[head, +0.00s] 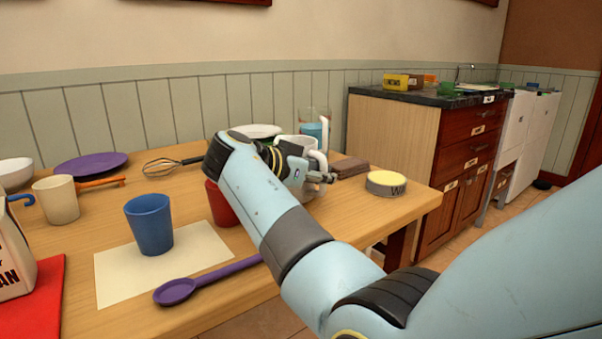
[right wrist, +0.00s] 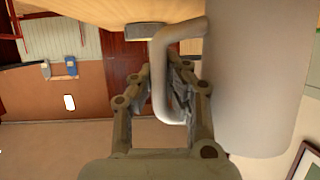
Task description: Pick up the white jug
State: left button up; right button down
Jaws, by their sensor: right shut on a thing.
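The white jug (head: 296,142) stands near the far right part of the wooden table, partly hidden behind my right gripper (head: 318,176). In the right wrist view the jug's pale, smooth body (right wrist: 258,75) fills the right side, and its squared handle (right wrist: 160,82) comes out to the left. My right gripper (right wrist: 168,88) has a finger on each side of that handle and is shut on it. The jug looks upright. I cannot tell whether its base touches the table. My left gripper is not in view.
A clear pitcher with blue contents (head: 314,128) and a white plate (head: 258,131) are close behind the jug. A brown block (head: 350,168) and a round tin (head: 386,184) are to its right. A red cup (head: 222,207) is under my right arm. A blue cup (head: 149,223) stands left.

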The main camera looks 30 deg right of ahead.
jog(key=shift+r, duration=0.5)
notch_tip(320, 180, up, 3)
jog(key=shift+r+p, duration=0.2)
jog(key=shift+p, duration=0.3)
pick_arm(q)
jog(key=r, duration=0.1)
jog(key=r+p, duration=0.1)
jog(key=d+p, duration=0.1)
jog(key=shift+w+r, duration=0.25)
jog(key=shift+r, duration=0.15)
pick_arm(e)
jog(key=s+d+r, duration=0.5)
jog(key=d+r, duration=0.1)
jog(key=d, duration=0.4)
jog(key=shift+s+d+r, duration=0.15)
jog(key=shift+s+r, duration=0.15)
jog(key=shift+r, duration=0.05)
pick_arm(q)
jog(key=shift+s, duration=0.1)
